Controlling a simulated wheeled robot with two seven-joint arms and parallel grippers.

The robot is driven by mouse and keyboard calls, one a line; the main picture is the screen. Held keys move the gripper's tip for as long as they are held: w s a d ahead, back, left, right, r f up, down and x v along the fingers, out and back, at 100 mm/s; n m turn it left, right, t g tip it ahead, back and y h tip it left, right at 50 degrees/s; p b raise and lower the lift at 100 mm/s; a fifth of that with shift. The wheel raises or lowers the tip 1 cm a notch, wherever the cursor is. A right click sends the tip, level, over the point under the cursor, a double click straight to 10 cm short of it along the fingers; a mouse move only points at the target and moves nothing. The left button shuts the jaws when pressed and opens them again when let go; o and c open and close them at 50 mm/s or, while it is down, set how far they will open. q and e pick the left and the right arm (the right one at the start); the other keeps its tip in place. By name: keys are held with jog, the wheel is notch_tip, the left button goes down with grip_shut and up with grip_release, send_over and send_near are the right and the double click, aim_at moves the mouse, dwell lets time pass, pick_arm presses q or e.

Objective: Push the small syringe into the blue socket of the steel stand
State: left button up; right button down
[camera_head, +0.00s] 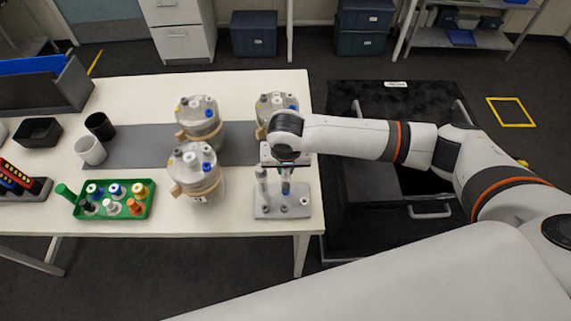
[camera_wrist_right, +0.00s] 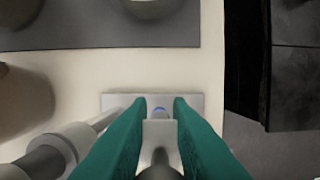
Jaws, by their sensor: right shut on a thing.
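The steel stand (camera_head: 268,211) is a pale grey plate near the right front edge of the white table. My right gripper (camera_head: 285,168) is above it, pointing down. In the right wrist view its teal fingers (camera_wrist_right: 160,105) are shut on the small syringe (camera_wrist_right: 159,164), whose dark grey end shows between them. A larger grey syringe (camera_head: 261,185) stands upright at the stand's left side. My left gripper is not in view.
Vessels with taped sides (camera_head: 197,172) stand left of and behind the stand, close to my right gripper. A green tray (camera_head: 116,212) of coloured caps, two cups (camera_head: 90,150) and a dark bin (camera_head: 38,132) are further left. A black cabinet (camera_head: 350,200) stands right of the table.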

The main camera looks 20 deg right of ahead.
jog(key=shift+p, duration=0.55)
dwell(0.5)
jog(key=shift+f, duration=0.35)
dwell(0.4)
jog(key=c, duration=1.2)
grip_release()
jog(key=shift+c, duration=0.2)
jog(key=r, duration=0.4)
jog(key=s+r, duration=0.1)
jog(key=r, duration=0.3)
jog(key=s+r+b, duration=0.1)
jog(key=r, duration=0.2)
jog(key=shift+s+a+r, duration=0.1)
jog(key=shift+a+r, duration=0.25)
jog(key=shift+r, duration=0.05)
